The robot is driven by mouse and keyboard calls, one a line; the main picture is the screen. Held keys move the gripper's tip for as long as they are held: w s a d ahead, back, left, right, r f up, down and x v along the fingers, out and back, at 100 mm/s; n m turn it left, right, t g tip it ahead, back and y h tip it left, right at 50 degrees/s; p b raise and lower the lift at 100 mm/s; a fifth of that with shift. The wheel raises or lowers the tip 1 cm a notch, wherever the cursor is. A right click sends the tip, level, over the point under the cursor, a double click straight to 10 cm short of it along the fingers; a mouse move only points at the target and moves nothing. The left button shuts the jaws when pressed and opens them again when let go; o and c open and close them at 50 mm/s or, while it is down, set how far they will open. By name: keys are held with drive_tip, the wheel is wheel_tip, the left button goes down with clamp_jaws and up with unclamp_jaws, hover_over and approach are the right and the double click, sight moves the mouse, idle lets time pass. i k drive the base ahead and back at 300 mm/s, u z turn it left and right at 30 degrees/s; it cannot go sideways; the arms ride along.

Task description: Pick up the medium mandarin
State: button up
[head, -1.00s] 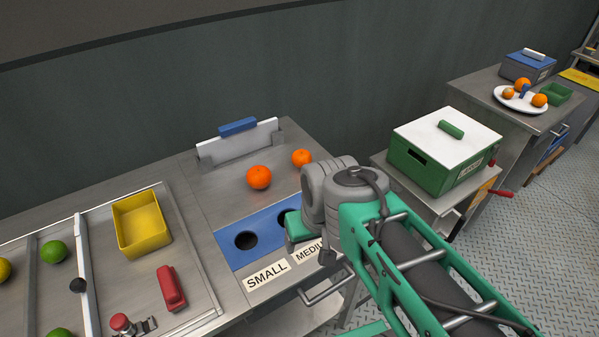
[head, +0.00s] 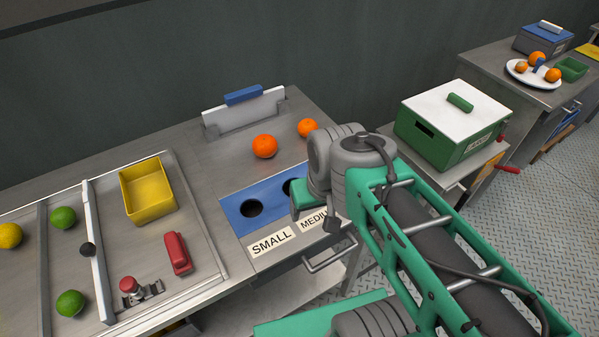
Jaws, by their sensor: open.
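Two orange mandarins lie on the steel bench behind the blue sizing plate. One mandarin (head: 265,146) is nearer and looks slightly larger. The other mandarin (head: 308,128) lies to its right and farther back, just left of my arm's grey joint. I cannot tell from this view which is the medium one. The blue plate (head: 229,207) has round holes; one is in full view above the SMALL label (head: 271,242). The MEDIUM label (head: 313,220) and the hole above it are partly covered by my arm. My gripper's fingers do not show.
A yellow bin (head: 147,193), a red handle-like block (head: 177,253) and green and yellow fruit stand at left. A white plate-like guard (head: 245,114) with a blue top stands behind the mandarins. A green box (head: 430,148) with white lid stands right of my arm.

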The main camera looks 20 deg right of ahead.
sight(306, 125)
drive_tip(key=u, duration=3.65)
drive_tip(key=k, duration=1.5)
drive_tip(key=z, duration=0.45)
